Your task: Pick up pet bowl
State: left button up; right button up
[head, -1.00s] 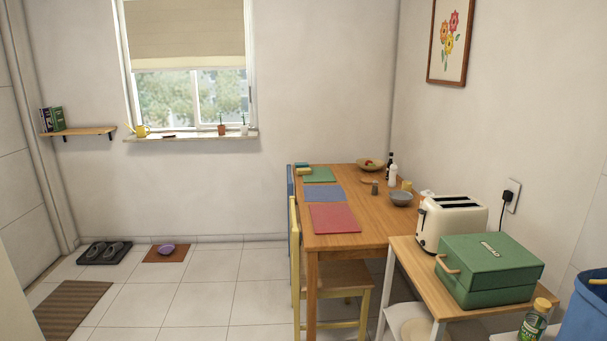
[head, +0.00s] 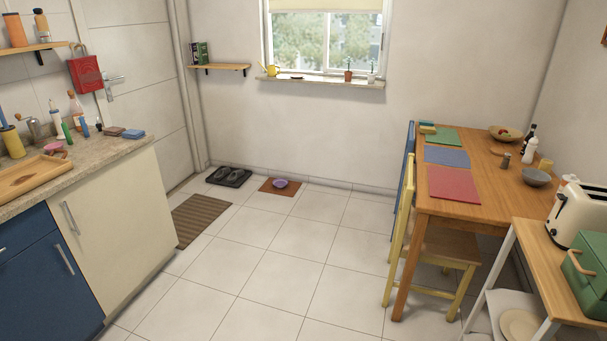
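Neither of my grippers shows in the head view.
The tiled floor (head: 270,270) is clear between a counter (head: 110,170) on the left and a table (head: 490,180) with a yellow chair (head: 398,235) on the right. A shoe tray (head: 240,182) and a striped rug (head: 203,216) lie left of the bowl's mat. A toaster (head: 580,215) stands at right.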

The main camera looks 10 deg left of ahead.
aim_at(279, 183)
jog(key=i+j+u, duration=0.3)
jog(key=i, duration=0.6)
jog(key=i+u, duration=0.35)
jog(key=i, duration=3.15)
